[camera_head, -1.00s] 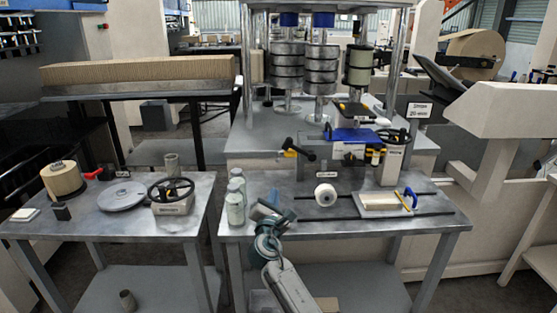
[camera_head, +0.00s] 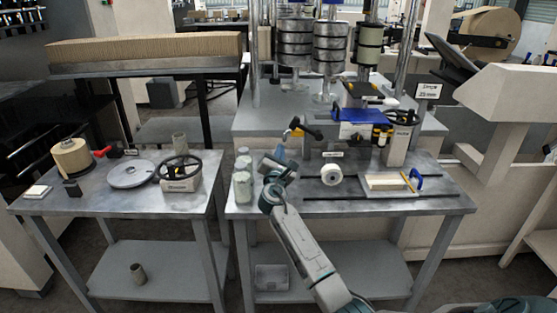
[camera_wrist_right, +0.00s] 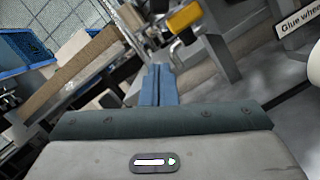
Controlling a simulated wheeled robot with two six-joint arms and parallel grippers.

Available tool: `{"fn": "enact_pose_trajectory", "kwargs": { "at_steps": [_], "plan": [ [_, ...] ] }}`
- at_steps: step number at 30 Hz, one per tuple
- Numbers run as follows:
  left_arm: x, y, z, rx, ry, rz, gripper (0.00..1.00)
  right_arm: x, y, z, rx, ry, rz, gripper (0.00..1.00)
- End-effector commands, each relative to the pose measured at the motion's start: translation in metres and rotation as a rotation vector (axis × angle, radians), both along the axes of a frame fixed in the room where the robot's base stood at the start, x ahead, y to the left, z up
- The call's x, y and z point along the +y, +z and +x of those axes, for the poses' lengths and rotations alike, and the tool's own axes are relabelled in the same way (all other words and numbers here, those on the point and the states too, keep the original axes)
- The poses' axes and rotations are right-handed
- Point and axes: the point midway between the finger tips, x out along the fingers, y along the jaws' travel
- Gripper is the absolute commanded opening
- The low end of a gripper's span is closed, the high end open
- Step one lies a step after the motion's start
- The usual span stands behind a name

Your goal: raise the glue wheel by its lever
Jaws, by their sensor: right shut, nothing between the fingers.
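The lever (camera_head: 308,129) is a black arm with a dark knob and a yellow part (camera_head: 293,131), at the back of the right-hand table. A "Glue wheel" label (camera_wrist_right: 298,22) shows in the right wrist view and lies near the lever. The yellow part also shows there (camera_wrist_right: 184,17), above the fingertips. My right gripper (camera_head: 279,154) is below and slightly left of the lever, apart from it. Its blue fingers (camera_wrist_right: 157,84) are shut and empty. The glue wheel itself I cannot make out. My left gripper is not in view.
Several jars (camera_head: 242,180) stand just left of my right gripper. A white roll (camera_head: 331,173) and a tray (camera_head: 386,184) with a blue-handled tool lie to the right. A left table (camera_head: 120,203) holds a handwheel (camera_head: 181,168) and a disc (camera_head: 131,173).

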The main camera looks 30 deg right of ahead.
Motion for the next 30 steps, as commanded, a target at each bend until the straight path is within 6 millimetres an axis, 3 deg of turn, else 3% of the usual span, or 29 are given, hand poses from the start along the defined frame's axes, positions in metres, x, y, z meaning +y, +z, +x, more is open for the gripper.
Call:
{"fn": "enact_pose_trajectory", "kwargs": {
  "at_steps": [3, 10, 19, 30],
  "plan": [
    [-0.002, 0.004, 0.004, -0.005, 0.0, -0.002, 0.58, -0.016, 0.008, 0.02, 0.001, -0.002, -0.002, 0.0],
    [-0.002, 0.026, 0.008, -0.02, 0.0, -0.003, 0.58, -0.028, 0.036, 0.009, 0.0, 0.0, -0.002, 0.0],
    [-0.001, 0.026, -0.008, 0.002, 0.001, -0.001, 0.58, -0.031, 0.039, 0.007, 0.0, 0.001, 0.0, 0.0],
    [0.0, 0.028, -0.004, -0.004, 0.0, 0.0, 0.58, -0.031, 0.042, 0.007, -0.01, 0.001, 0.014, 0.0]
  ]
}}
